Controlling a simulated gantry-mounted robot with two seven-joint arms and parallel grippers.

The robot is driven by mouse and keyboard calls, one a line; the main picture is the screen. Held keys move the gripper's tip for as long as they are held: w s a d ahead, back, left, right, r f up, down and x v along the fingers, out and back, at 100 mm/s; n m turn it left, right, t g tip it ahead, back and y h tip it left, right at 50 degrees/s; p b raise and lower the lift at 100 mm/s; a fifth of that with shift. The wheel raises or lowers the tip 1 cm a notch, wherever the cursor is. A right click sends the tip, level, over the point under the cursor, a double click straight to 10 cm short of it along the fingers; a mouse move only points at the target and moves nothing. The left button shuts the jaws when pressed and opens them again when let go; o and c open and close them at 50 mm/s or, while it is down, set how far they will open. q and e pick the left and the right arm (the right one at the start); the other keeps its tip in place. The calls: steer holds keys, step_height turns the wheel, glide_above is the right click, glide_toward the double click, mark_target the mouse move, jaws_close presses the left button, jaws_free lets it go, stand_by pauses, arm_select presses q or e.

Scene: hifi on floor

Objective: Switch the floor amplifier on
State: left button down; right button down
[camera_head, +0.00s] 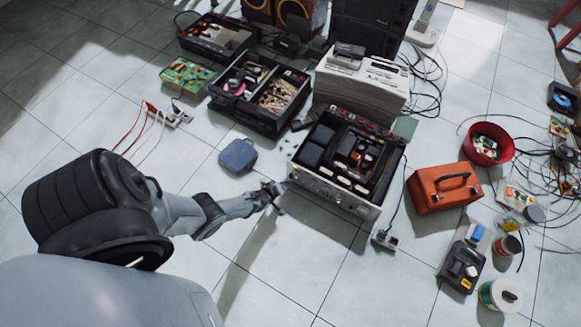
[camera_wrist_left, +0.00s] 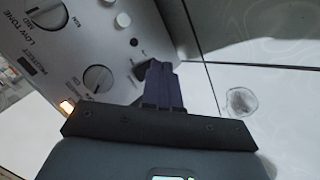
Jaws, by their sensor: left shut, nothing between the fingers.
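The floor amplifier (camera_head: 333,193) stands on the tiles with its top open and its silver front panel facing my left arm. Its panel (camera_wrist_left: 110,55) fills the upper left of the left wrist view, with knobs, a low tone dial (camera_wrist_left: 47,13) and a small dark button or socket (camera_wrist_left: 134,44). My left gripper (camera_head: 275,193) is shut and empty at the left end of the panel. Its fingertips (camera_wrist_left: 160,68) overlap the panel's edge in the wrist view; I cannot tell whether they touch. My right gripper is out of view.
A beige device (camera_head: 360,85) stands behind the amplifier. A blue pouch (camera_head: 238,156) lies to the left, and an orange toolbox (camera_head: 443,188) stands to the right. A power strip (camera_head: 385,240) and cable lie near the amplifier's front right. Floor in front is mostly clear.

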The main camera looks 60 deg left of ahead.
arm_select(q)
steer(key=shift+s+d+f+p, duration=0.1)
steer(key=shift+s+d, duration=0.25)
steer(key=shift+s, duration=0.25)
steer(key=shift+s+d+f+p, duration=0.15)
steer(key=shift+s+d, duration=0.15)
steer(key=shift+s, duration=0.3)
steer(key=shift+s+d+p, duration=0.1)
steer(key=shift+s+d, duration=0.25)
steer(key=shift+s, duration=0.25)
